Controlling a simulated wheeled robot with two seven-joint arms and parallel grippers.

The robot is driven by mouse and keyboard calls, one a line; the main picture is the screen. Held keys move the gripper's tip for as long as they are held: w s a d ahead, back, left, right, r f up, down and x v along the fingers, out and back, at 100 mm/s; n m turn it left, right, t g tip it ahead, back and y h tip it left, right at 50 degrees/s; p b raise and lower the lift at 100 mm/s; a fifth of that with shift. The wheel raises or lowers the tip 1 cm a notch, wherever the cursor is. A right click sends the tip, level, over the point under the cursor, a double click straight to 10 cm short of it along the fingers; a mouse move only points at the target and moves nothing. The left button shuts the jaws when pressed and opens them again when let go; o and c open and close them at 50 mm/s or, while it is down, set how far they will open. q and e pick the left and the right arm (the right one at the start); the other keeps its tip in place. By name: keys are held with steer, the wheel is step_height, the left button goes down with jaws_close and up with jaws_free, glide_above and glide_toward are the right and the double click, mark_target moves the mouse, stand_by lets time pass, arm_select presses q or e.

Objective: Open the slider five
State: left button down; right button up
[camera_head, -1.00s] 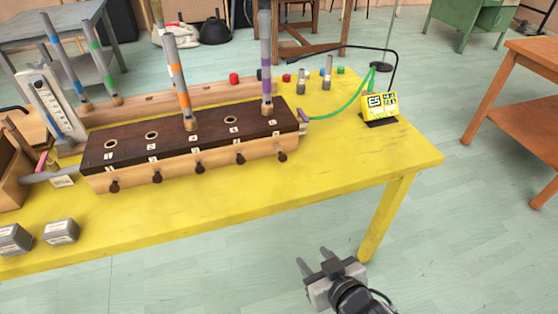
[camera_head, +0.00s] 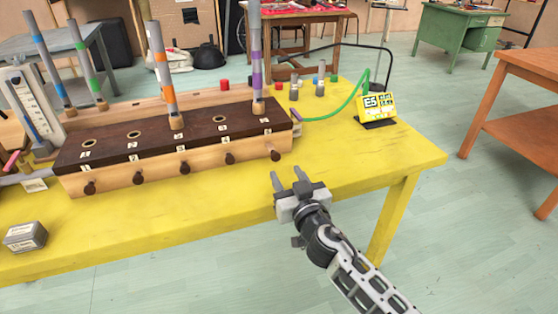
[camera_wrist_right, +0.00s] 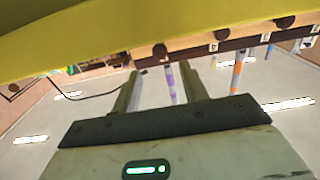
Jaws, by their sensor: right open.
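A wooden box with a dark top (camera_head: 150,137) stands on the yellow table. Its front carries a row of dark round slider knobs. The slider five knob (camera_head: 275,155) is the rightmost one, at the box's right end. In the right wrist view, which is upside down, this knob (camera_wrist_right: 160,50) shows just beyond the fingertips. My right gripper (camera_head: 288,176) is open and empty, in front of and slightly right of the slider five knob, apart from it. My left gripper is not in view.
Grey pipes with coloured bands stand upright on the box, one with a purple band (camera_head: 257,70) near slider five. A green hose (camera_head: 335,113) runs from the box's right end. A yellow display (camera_head: 377,108) stands at right. The front right tabletop is clear.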

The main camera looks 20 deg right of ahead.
mark_target(277, 157)
steer(key=w, duration=0.6)
steer(key=shift+w+a, duration=0.1)
steer(key=shift+w, duration=0.05)
steer(key=shift+c, duration=0.3)
